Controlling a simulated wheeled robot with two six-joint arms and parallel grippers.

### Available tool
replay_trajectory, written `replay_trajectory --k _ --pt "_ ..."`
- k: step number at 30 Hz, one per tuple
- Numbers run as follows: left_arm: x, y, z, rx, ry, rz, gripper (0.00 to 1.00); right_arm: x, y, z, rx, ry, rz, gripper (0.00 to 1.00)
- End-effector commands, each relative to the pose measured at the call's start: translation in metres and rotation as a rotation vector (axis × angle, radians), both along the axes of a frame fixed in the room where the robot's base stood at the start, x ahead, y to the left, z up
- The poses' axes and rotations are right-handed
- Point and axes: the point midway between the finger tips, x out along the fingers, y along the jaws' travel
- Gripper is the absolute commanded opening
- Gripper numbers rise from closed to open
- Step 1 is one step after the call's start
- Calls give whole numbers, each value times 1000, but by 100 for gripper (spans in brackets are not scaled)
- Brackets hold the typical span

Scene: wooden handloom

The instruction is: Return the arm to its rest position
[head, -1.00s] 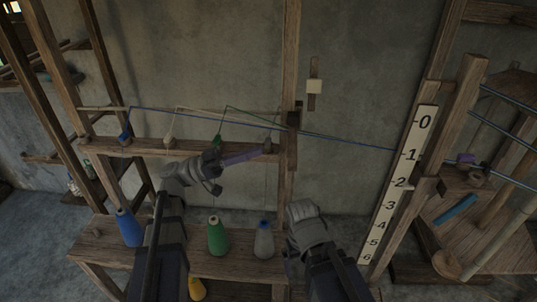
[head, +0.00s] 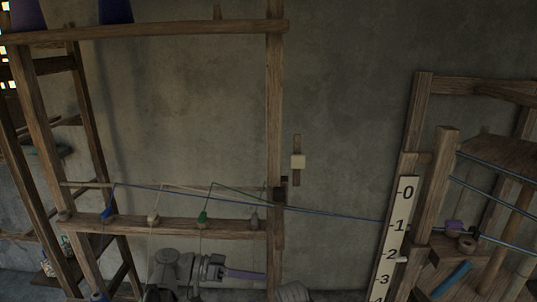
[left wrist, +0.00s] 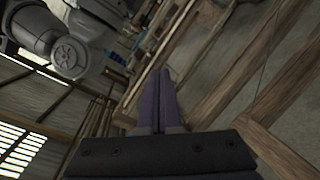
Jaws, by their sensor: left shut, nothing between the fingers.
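My left gripper (head: 243,275) shows at the bottom of the head view, just below the rail that carries the thread guides. Its purple fingers lie together with nothing between them. The left wrist view shows the same shut fingers (left wrist: 160,98) pointing away over wooden beams. A grey part of my other arm (head: 293,292) shows at the bottom edge of the head view, right of the left gripper. Its fingers are not visible.
A wooden rail (head: 165,226) holds several small guides with blue, pale and green threads. A numbered scale board (head: 398,235) stands at the right, beside the loom frame (head: 438,190). A top shelf (head: 150,30) bears purple and dark blue objects. Bare wall (head: 345,120) lies between the rack and the loom.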

Motion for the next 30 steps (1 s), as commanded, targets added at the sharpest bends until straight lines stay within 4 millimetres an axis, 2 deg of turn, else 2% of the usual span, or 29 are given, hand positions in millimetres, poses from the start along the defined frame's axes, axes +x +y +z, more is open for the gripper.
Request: replay_trajectory --k 1,3,5,9,12,15,22,23,24,30 --pt "-7 -4 -22 99 79 14 0 0 0 0 0 0 0 100" --pt "-14 -3 -54 247 194 53 0 0 0 0 0 0 0 100" --pt "-20 2 -79 374 282 97 0 0 0 0 0 0 0 100" --pt "-33 27 -127 662 443 239 0 0 0 0 0 0 0 100" --pt "-39 50 -149 830 512 351 0 0 0 0 0 0 0 100" --pt "-44 71 -162 964 551 460 0 0 0 0 0 0 0 100" --pt "-49 118 -172 1203 569 705 0 0 0 0 0 0 0 100" --pt "-50 114 -161 1220 561 702 0 0 0 11 0 0 0 100" --pt "-54 101 -148 1234 550 667 0 0 0 24 0 0 0 100" --pt "-76 55 -109 1314 490 541 0 0 0 63 0 0 0 100"
